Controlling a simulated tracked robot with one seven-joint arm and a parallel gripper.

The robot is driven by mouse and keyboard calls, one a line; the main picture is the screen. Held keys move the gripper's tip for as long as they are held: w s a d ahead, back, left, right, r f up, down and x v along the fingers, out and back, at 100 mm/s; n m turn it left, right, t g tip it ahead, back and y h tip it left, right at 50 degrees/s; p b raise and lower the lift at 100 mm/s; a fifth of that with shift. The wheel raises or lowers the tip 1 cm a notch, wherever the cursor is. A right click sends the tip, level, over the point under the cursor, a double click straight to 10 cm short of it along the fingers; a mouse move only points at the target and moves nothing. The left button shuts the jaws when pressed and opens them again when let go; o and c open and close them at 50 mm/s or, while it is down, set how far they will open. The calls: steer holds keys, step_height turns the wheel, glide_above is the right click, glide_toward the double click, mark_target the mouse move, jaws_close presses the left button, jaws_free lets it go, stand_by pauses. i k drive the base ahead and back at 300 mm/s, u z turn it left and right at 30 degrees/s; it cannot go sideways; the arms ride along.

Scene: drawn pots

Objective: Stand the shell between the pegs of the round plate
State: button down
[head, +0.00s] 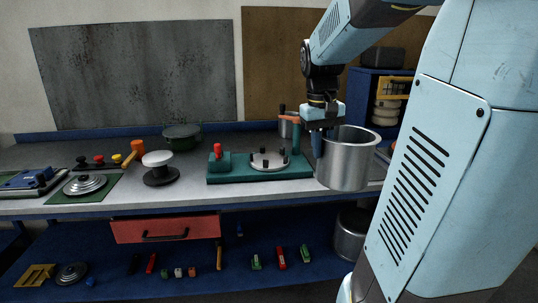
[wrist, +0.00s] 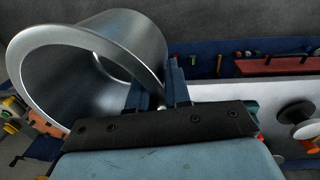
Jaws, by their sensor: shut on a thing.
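The shell (head: 348,165) is a shiny metal cylinder, roughly upright, with its open rim up in the head view. My gripper (head: 318,144) is shut on the left part of its wall, fingers pointing down. In the wrist view the shell (wrist: 135,35) shows its hollow inside, and the fingers (wrist: 158,88) pinch the wall near the rim. The shell hangs to the right of and nearer than the teal fixture (head: 230,177).
A red-knobbed block (head: 218,160) and a teal post with an orange arm (head: 293,135) rise from the fixture. Left are a white-topped stand (head: 157,166), a lid (head: 85,184) and a green pot (head: 182,137). A blue cabinet (head: 368,92) stands behind right. An open red drawer (head: 165,229) sits below.

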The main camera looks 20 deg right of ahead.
mark_target(270, 159)
steer(key=i, duration=1)
steer(key=u, duration=0.1)
